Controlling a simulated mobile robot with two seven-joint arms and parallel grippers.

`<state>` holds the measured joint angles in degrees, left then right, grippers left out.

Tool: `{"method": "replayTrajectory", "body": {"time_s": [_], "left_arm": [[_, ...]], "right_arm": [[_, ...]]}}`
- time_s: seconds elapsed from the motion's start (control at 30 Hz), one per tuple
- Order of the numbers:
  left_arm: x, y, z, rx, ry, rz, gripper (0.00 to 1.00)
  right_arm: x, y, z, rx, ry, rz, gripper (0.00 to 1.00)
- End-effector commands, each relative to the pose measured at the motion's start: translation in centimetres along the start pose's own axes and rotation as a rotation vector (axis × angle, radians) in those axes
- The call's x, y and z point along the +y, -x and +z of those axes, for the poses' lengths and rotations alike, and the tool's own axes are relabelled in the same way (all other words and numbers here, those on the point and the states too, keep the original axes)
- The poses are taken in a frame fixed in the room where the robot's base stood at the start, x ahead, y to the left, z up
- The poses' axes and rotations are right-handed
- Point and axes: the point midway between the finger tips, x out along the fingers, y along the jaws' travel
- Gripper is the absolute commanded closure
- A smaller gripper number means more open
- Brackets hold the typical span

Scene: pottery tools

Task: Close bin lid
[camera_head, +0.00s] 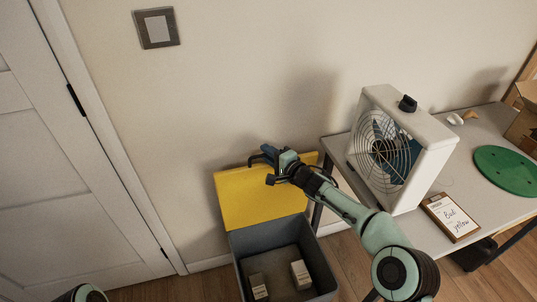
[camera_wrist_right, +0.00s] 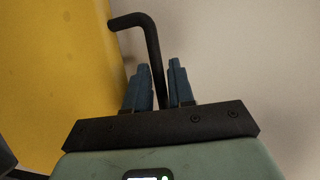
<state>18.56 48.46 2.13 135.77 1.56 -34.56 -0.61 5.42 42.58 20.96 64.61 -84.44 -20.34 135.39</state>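The grey bin (camera_head: 240,245) stands on the floor with its yellow lid (camera_head: 250,205) raised, tilted back toward the wall. A black bent handle (camera_wrist_right: 150,42) sticks out from the lid. My right gripper (camera_head: 270,162) is at the lid's upper edge. In the right wrist view, its two blue fingers (camera_wrist_right: 160,85) lie close on either side of the handle bar and appear shut on it. The yellow lid (camera_wrist_right: 50,75) fills the left of that view. My left gripper is not in view; only a bit of my left arm shows at the bottom left.
Two small boxes (camera_head: 301,274) (camera_head: 258,287) lie inside the bin. A white door (camera_head: 60,170) is at the left.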

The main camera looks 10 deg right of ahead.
Motion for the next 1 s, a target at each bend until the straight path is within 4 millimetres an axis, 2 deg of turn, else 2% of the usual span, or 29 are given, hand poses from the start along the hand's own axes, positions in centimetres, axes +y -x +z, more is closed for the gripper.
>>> {"method": "replayTrajectory", "body": {"time_s": [0.1, 0.17, 0.2, 0.57, 0.77, 1.0], "left_arm": [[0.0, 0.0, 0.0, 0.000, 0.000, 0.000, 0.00], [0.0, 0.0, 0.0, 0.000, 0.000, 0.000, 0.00], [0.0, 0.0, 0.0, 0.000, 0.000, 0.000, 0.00], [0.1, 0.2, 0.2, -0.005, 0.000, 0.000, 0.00], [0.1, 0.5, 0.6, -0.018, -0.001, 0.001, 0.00], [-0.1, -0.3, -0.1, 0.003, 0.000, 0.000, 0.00]], "right_arm": [[0.0, 0.0, 0.0, 0.000, 0.000, 0.000, 0.77], [0.0, 0.0, 0.0, 0.000, 0.000, 0.000, 0.96], [0.0, 0.0, 0.0, 0.000, 0.000, 0.000, 1.00], [0.1, 0.7, 0.2, 0.000, -0.002, 0.001, 1.00], [0.6, 2.8, 1.0, 0.001, -0.001, 0.002, 1.00], [2.4, 6.7, 2.6, 0.002, 0.017, -0.048, 1.00]]}}
